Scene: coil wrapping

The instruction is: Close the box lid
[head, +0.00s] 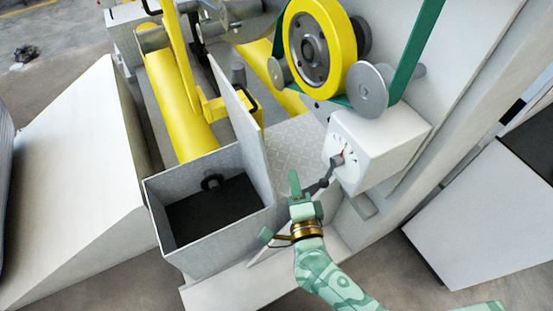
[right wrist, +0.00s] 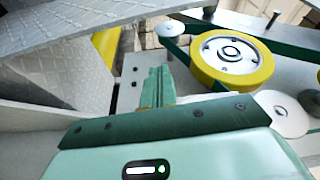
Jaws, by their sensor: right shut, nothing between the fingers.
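The grey metal box (head: 222,230) stands at lower centre in the head view, with a dark interior and a round black fitting on its inner wall. Its lid (head: 242,125) appears to be the upright grey panel at the box's right rear edge, so the box is open on top. Patterned metal panels (right wrist: 62,68) fill the left of the right wrist view; I cannot tell which is the lid. My right gripper (head: 295,184) is shut and empty, to the right of the box and lid, apart from both. It also shows in the right wrist view (right wrist: 156,88). My left gripper is not in view.
A white gauge box (head: 385,145) with a dial and dark lever is close to the right gripper. Above it are a yellow wheel (head: 330,40) and green belt (head: 415,45). Yellow rollers (head: 180,105) lie behind the box. A white sloped panel (head: 75,190) stands left.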

